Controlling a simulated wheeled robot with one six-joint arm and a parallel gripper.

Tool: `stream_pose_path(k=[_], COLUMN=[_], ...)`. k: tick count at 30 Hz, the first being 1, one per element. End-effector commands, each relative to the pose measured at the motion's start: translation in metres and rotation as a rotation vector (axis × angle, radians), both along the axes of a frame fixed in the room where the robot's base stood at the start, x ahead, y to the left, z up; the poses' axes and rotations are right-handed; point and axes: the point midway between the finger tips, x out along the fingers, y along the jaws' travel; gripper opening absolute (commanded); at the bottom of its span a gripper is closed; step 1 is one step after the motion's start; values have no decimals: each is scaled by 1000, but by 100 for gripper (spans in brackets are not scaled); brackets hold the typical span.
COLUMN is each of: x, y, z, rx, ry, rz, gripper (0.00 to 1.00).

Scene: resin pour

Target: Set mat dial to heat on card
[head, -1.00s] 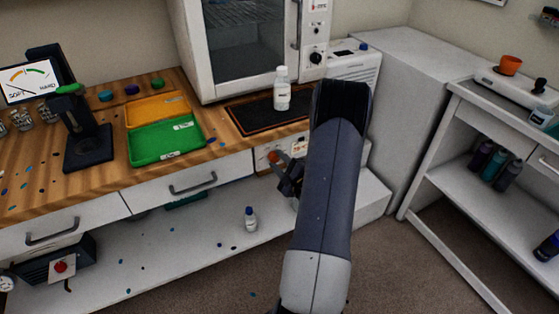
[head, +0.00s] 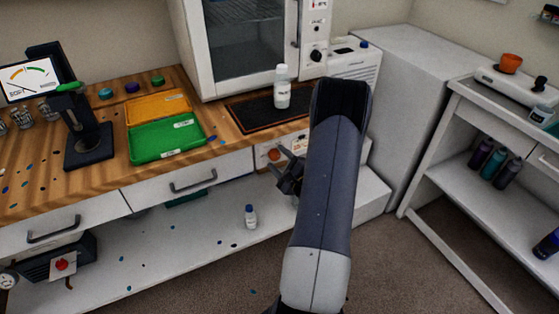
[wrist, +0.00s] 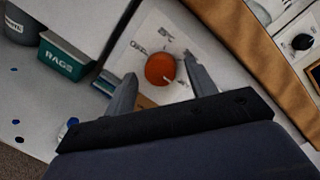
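An orange round dial (head: 274,154) sits on a white panel under the bench's front edge. In the wrist view the dial (wrist: 160,69) has small dark markings around it; one appears to read OFF, the others are too blurred to read. My gripper (wrist: 159,72) is open, with one finger on each side of the dial and nothing held. Contact with the dial cannot be told. In the head view my gripper (head: 281,168) is just in front of the panel, partly hidden by my arm. The dark mat (head: 245,116) lies on the bench with a white bottle (head: 282,88) on it. I cannot identify a card.
A white oven (head: 240,45) stands behind the mat. A green tray (head: 165,142) and an orange tray (head: 150,108) lie left on the bench. A green box marked RAGS (wrist: 62,57) and a small bottle (head: 250,217) are on the lower shelf. A drawer (head: 190,180) is left of the panel.

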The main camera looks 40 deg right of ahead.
Motion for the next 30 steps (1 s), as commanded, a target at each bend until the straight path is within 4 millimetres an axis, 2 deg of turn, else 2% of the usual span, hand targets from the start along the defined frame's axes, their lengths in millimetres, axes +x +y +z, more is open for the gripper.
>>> stream_pose_path(k=[7,11,21,25,30], x=[-1,-9,-72,-91,-104], y=[0,0,7,9,12], z=[0,0,-1,0,0], rx=[-1,-1,0,0,0], ry=[-1,0,1,0,0], rz=[-1,-3,-7,-6,-1], gripper=[55,55,55,55,55])
